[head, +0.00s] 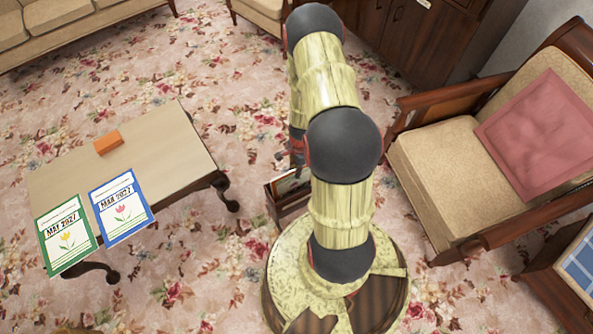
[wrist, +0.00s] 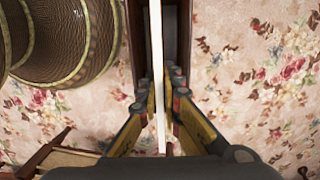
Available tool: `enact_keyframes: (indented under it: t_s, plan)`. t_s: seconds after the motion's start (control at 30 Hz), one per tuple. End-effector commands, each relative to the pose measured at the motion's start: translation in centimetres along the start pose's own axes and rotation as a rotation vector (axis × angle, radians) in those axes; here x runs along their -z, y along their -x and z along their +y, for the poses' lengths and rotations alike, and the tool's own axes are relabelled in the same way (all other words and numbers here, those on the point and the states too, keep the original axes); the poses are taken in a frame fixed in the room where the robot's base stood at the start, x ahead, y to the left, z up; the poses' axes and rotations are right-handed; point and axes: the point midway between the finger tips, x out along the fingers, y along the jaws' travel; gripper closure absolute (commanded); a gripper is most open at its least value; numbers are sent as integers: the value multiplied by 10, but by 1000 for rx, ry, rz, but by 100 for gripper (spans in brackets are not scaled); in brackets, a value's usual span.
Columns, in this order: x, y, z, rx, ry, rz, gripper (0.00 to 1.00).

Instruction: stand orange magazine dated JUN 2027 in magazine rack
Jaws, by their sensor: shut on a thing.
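My gripper (wrist: 160,108) is shut on a thin magazine (wrist: 157,65), seen edge-on as a pale upright strip in the wrist view. Its cover and date do not show. The dark wooden magazine rack (wrist: 136,35) lies below, its sides to the left and right of the strip. I cannot tell how deep the magazine reaches into it. In the head view the rack (head: 287,208) stands on the floor beside my base, partly hidden by my arm. Something pale and flat shows in its opening. My gripper is mostly hidden there behind the arm.
A wooden armchair (head: 445,170) stands at right. Flowered carpet lies clear between table and rack.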

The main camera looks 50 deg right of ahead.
Motion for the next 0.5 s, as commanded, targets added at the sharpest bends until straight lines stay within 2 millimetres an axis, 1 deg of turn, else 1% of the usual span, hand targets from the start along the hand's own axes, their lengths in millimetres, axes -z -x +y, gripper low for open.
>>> enact_keyframes:
  t_s: [0.17, 0.2, 0.5]
  plan:
    - [0, 0, 0, 1, 0, 0, 100]
    - [0, 0, 0, 1, 0, 0, 93]
    - [0, 0, 0, 0, 0, 0, 76]
